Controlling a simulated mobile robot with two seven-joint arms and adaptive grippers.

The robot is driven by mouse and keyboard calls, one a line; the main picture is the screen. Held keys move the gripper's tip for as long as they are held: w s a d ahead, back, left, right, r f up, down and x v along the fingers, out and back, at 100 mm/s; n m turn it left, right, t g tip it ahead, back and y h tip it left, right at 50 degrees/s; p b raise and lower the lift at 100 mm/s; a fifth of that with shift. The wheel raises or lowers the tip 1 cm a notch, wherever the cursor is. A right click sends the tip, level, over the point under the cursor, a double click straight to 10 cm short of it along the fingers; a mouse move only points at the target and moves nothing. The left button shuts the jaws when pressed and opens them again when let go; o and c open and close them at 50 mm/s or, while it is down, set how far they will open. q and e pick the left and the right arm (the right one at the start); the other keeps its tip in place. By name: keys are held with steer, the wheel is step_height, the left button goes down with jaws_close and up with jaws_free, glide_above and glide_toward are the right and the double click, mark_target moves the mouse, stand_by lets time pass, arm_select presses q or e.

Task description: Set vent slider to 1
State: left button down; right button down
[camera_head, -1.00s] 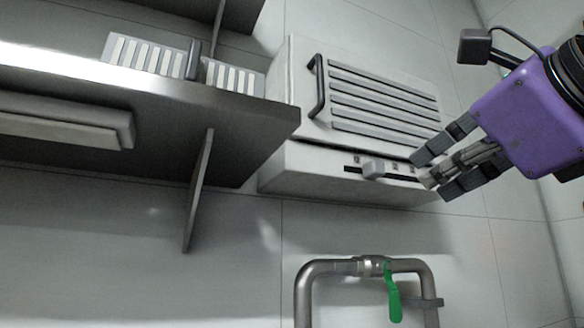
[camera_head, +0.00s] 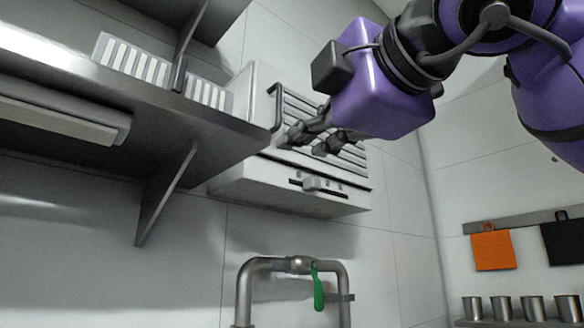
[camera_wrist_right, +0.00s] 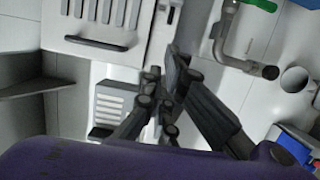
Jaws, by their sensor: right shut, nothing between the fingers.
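The vent (camera_head: 235,150) is a pale wall box with dark louvre bars and a black handle (camera_head: 276,104). Its slider knob (camera_head: 320,184) is a grey block on a dark horizontal slot in the lower front strip, away from the slot's ends. My right gripper (camera_head: 305,143) is in front of the louvres, above and slightly left of the knob, and covers part of the bars. It is shut and empty, apart from the knob. In the right wrist view the fingers (camera_wrist_right: 162,112) point towards the vent, with its handle (camera_wrist_right: 100,42) at upper left. My left gripper is out of view.
A metal shelf (camera_head: 150,112) with a bracket (camera_head: 166,190) juts out left of the vent. Below is a pipe (camera_head: 250,275) with a green lever (camera_head: 318,288). Orange (camera_head: 492,250) and black boards hang at right, above several metal cups. The wall between is clear.

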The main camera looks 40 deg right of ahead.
mark_target(285, 176)
steer(key=w+p, duration=0.1)
steer(key=w, duration=0.2)
steer(key=w+d+p, duration=0.1)
steer(key=w, duration=0.5)
steer(key=shift+w+d+r+p, duration=0.1)
steer(key=shift+d+p, duration=0.1)
steer(key=shift+p, duration=0.2)
steer(key=d, duration=0.1)
steer(key=d+p, duration=0.1)
steer(key=d, duration=0.1)
steer(key=shift+w+d, duration=0.3)
steer(key=shift+d, duration=0.25)
steer(key=shift+w+a, duration=0.1)
steer(key=shift+w, duration=0.05)
